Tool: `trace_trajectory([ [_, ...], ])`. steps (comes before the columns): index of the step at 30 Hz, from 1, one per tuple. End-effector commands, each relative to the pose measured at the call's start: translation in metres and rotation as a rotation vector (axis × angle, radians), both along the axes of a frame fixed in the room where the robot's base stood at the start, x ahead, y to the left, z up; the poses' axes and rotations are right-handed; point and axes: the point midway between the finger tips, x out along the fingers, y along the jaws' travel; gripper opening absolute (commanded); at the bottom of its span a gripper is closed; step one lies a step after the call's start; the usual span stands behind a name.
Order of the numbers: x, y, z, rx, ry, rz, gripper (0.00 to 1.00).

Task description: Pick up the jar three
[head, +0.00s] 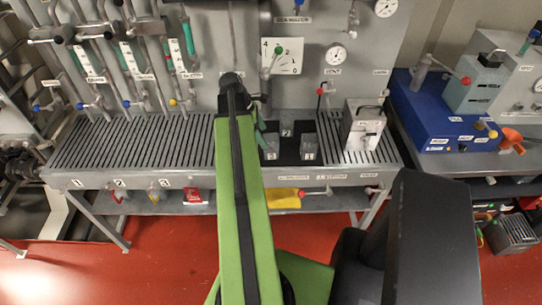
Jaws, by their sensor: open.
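Several small dark jars stand close together on the slatted grey bench, just right of my raised green arm. The left one (269,147) has a small white label that seems to read 3, though it is hard to make out. Another jar (308,146) stands to its right with its own label, and a label reading 2 shows between them. My arm covers the area left of the left jar. My gripper's fingers do not show; the arm's dark upper end rises in front of the back panel.
The slatted bench (110,145) is clear on the left. A grey box with a handle (362,128) stands right of the jars. Pipes, valves and gauges (336,54) line the panel behind. A blue unit (425,115) is at the right. A yellow item (284,198) lies below.

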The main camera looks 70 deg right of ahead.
Motion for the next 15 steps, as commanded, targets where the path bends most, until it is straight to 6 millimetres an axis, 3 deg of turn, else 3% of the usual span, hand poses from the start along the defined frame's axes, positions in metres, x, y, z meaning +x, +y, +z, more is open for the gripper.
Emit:
trace_trajectory([
  [1,-0.004,-0.002,-0.022,-0.001,0.000,-0.002,0.80],
  [3,-0.009,-0.004,-0.032,0.000,0.000,-0.001,0.80],
  [10,-0.012,-0.005,-0.033,0.000,0.000,0.001,0.80],
  [15,-0.019,-0.006,-0.056,-0.001,-0.001,-0.001,0.80],
])
